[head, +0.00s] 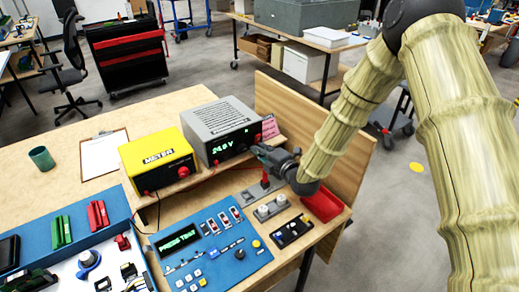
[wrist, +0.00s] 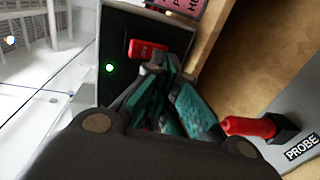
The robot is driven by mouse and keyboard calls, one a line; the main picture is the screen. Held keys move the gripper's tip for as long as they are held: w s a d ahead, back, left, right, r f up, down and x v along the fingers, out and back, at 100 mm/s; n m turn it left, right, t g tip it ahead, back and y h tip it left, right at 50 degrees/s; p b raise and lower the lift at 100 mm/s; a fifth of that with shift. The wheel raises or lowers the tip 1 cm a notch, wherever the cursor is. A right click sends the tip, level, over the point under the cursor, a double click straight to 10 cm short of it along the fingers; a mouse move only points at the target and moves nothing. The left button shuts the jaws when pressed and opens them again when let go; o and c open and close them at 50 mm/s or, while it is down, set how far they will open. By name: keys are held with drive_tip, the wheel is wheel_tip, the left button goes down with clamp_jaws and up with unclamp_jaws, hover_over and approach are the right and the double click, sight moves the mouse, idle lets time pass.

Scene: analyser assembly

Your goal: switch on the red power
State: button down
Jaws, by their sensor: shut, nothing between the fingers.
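The grey power supply (head: 218,117) stands at the back of the bench, its green display reading about 24.0 V. Its black front panel (wrist: 115,30) fills the upper middle of the wrist view, with a red switch (wrist: 147,49) and a lit green lamp (wrist: 110,68). My gripper (head: 255,150) is at the right end of that front. In the wrist view my gripper (wrist: 168,68) is shut and empty, its tips close below and right of the red switch. I cannot tell whether they touch. The fingers hide the panel's lower right part.
A yellow meter (head: 158,158) stands left of the supply. A blue panel (head: 212,250) reading "PRESS TEST" lies in front. A red tray (head: 322,205) is at the right. A wooden board (head: 300,110) rises behind. In the wrist view, a red plug (wrist: 248,126) is near a "PROBE" label.

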drive_tip(key=s+d+f+b, duration=0.1)
drive_tip(key=s+d, duration=0.1)
drive_tip(key=s, duration=0.1)
drive_tip(key=s+d+f+b, duration=0.1)
drive_tip(key=s+d, duration=0.1)
drive_tip(key=s, duration=0.1)
drive_tip(key=s+d+b, duration=0.1)
drive_tip(key=s+d, duration=0.2)
drive_tip(key=shift+s+d+f, duration=0.1)
drive_tip(key=shift+s+f, duration=0.3)
